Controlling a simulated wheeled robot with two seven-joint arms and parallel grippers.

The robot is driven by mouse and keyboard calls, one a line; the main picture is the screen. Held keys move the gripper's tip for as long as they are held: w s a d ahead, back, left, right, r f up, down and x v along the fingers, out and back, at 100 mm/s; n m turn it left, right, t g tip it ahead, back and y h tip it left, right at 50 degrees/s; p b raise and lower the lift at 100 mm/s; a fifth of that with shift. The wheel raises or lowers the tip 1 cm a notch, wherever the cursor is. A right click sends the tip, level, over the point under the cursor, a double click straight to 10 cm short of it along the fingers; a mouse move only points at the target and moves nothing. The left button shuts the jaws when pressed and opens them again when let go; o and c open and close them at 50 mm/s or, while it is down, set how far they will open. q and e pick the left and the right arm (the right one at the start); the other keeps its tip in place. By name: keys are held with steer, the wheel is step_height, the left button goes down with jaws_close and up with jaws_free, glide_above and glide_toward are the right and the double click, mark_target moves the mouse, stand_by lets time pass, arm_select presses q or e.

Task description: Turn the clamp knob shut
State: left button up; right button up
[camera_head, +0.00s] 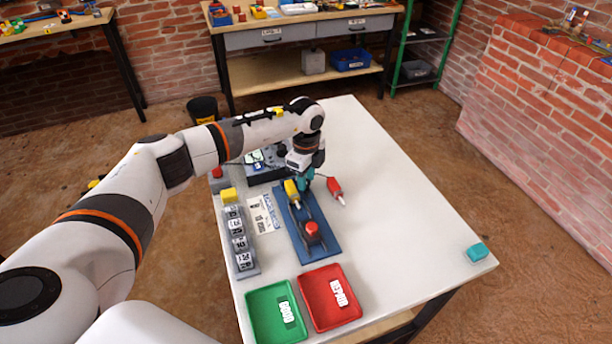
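A blue base plate (324,250) lies on the white table. A dark block with a red round knob (312,228) sits near its front end. A yellow-ended part (292,190) stands at its far end. I cannot tell for certain which part is the clamp knob. My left gripper (304,180) points down at the far end of the plate, beside the yellow part. Something teal shows at its fingertips. The fingers are small and partly hidden, so their opening and any contact are unclear. My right gripper is not in view.
A red-handled tool (336,188) lies right of the plate. A grey rack of labelled blocks (238,236) and a printed card (263,214) lie left. Green (276,314) and red (330,297) trays stand in front. A teal block (478,252) lies far right; the table's right side is mostly clear.

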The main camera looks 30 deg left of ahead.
arm_select(q)
jaws_close()
steer(key=shift+m, duration=0.3)
steer(key=m+b, duration=0.1)
steer(key=m, duration=0.2)
steer(key=m+b, duration=0.1)
steer(key=m, duration=0.4)
steer(key=m+b, duration=0.1)
steer(key=m, duration=0.4)
steer(key=shift+r+m+b, duration=0.1)
steer(key=shift+m+b, duration=0.55)
steer(key=shift+m, duration=0.85)
steer(key=shift+w, duration=0.1)
